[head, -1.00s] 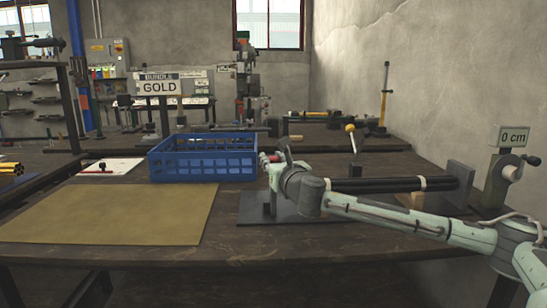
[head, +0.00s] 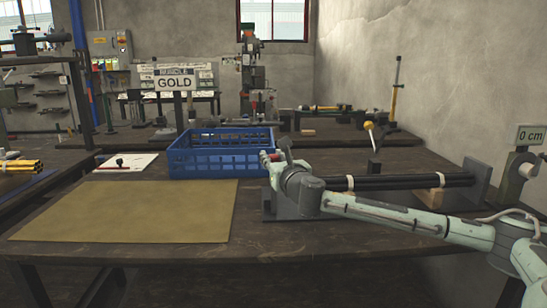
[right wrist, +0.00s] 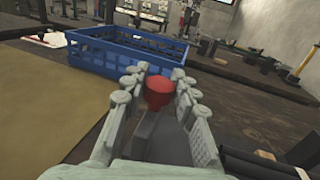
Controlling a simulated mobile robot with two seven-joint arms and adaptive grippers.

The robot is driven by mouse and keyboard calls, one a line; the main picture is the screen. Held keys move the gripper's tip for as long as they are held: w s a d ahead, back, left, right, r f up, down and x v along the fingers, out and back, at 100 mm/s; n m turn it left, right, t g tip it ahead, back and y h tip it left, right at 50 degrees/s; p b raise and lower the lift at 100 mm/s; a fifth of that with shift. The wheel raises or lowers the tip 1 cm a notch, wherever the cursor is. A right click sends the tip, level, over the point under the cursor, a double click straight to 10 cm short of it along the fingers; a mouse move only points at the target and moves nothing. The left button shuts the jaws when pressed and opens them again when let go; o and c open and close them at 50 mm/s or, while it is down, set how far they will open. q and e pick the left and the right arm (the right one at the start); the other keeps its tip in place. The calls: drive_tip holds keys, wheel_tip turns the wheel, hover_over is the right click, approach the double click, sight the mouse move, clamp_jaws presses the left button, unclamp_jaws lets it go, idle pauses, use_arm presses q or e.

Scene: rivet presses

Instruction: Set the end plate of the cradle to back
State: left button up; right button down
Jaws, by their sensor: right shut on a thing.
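The cradle (head: 375,206) lies on the bench at the right, with black bars (head: 385,183) tied by white bands along it. A grey upright plate (head: 480,178) stands at its right end. A dark upright piece (head: 268,204), apparently the end plate, is at its left end, partly behind my arm. My right gripper (head: 274,160) is over this left end. In the right wrist view its fingers are shut on a red knob (right wrist: 159,92), with a grey plate (right wrist: 144,130) below it. My left gripper is not in view.
A blue crate (head: 222,162) stands just behind and left of my right gripper. A tan mat (head: 125,211) lies at the left. A yellow-knobbed lever (head: 369,126) is behind the bars. A "0 cm" display (head: 531,136) stands at the far right. A GOLD sign (head: 174,83) is behind the crate.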

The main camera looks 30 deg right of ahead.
drive_tip(key=c, duration=1.1)
unclamp_jaws()
drive_tip(key=shift+w+a, duration=0.15)
drive_tip(key=shift+a, duration=0.2)
drive_tip(key=shift+c, duration=0.2)
drive_tip(key=shift+d, duration=0.1)
drive_tip(key=shift+s, duration=0.35)
drive_tip(key=v, duration=1.1)
drive_tip(key=shift+s, duration=0.2)
